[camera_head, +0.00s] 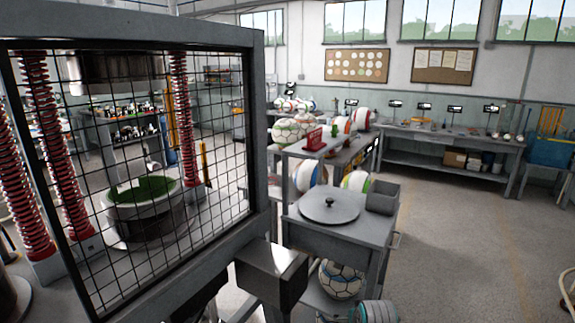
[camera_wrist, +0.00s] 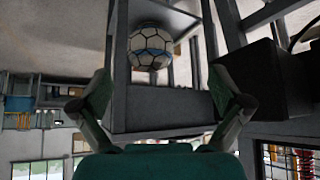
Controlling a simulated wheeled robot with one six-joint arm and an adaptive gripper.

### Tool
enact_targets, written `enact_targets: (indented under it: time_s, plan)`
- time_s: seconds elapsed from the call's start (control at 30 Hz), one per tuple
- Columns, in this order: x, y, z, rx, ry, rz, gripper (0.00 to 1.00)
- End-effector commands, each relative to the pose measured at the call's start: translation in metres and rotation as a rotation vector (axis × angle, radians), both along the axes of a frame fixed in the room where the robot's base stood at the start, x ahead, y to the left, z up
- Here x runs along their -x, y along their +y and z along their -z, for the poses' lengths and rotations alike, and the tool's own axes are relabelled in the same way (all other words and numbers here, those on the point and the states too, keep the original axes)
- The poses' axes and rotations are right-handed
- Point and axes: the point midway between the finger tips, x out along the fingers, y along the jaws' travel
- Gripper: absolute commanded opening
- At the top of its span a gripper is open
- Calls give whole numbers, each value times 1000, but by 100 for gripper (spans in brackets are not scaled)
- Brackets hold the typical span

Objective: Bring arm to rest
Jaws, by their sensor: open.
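My gripper (camera_wrist: 160,78) shows in the wrist view with its two fingers spread wide and nothing between them. The grey frame of a cart (camera_wrist: 168,107) shows beyond the fingers, and a white and blue patterned ball (camera_wrist: 150,48) sits past it. I cannot tell how close the fingers are to the cart. In the head view the gripper itself is not clearly visible. A ribbed grey and teal piece at the bottom edge looks like part of my arm, below the cart (camera_head: 345,238).
The press has a wire mesh guard (camera_head: 262,150), red springs (camera_head: 180,110) and a round mould (camera_head: 145,222) with a green inside. A round lid (camera_head: 322,211) lies on the cart; a ball (camera_head: 341,280) is below. A bench (camera_head: 450,142) lines the back. The floor at right is clear.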

Motion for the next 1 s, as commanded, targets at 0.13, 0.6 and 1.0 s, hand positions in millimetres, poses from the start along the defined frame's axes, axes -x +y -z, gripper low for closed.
enact_targets:
  time_s: [0.13,0.6,1.0]
  plan:
    - [43,2,46,2,-43,-4,100]
    - [194,6,125,4,-200,-12,100]
    - [333,8,126,6,-334,-19,100]
